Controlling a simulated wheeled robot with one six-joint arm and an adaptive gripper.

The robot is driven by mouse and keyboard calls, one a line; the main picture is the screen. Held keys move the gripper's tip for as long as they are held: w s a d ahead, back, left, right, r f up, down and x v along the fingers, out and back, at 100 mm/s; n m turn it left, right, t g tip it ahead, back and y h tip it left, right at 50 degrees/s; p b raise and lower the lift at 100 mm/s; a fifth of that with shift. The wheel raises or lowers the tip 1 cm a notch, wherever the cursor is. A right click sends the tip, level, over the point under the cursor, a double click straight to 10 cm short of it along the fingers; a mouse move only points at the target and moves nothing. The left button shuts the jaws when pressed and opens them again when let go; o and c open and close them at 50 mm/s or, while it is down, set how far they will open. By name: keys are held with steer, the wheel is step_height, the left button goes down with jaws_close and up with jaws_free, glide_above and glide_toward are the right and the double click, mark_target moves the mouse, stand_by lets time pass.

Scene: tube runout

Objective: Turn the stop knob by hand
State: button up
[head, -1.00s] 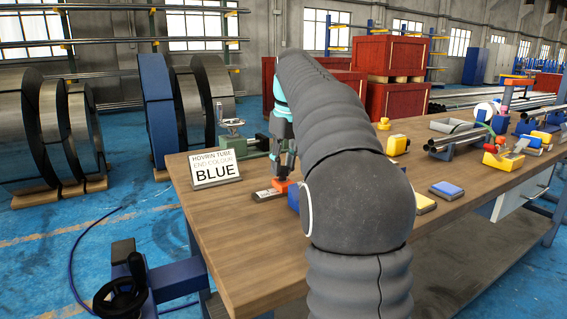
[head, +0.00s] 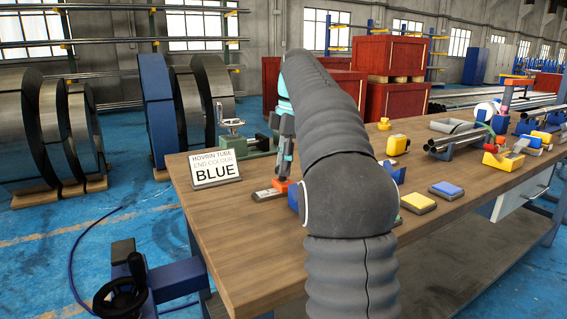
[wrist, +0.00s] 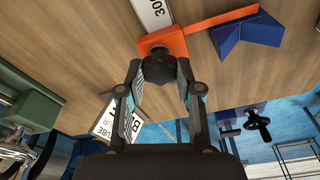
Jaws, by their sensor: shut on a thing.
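The stop knob, a black round knob (wrist: 160,68), sits at the front of an orange stop block (wrist: 164,41) in the wrist view. My gripper (wrist: 160,75) has one finger on each side of the knob and is closed on it. The orange block joins a long orange bar and sits by a white scale (wrist: 152,12) with printed digits. The knob is hidden there.
A sign reading BLUE (head: 214,168) stands on the wooden bench (head: 262,238) to the left. A green vise (head: 262,144) is behind it. Yellow and blue pads (head: 447,190) lie to the right.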

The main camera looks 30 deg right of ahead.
steer(key=o, duration=0.9)
steer(key=shift+r, duration=0.15)
steer(key=shift+r, duration=0.85)
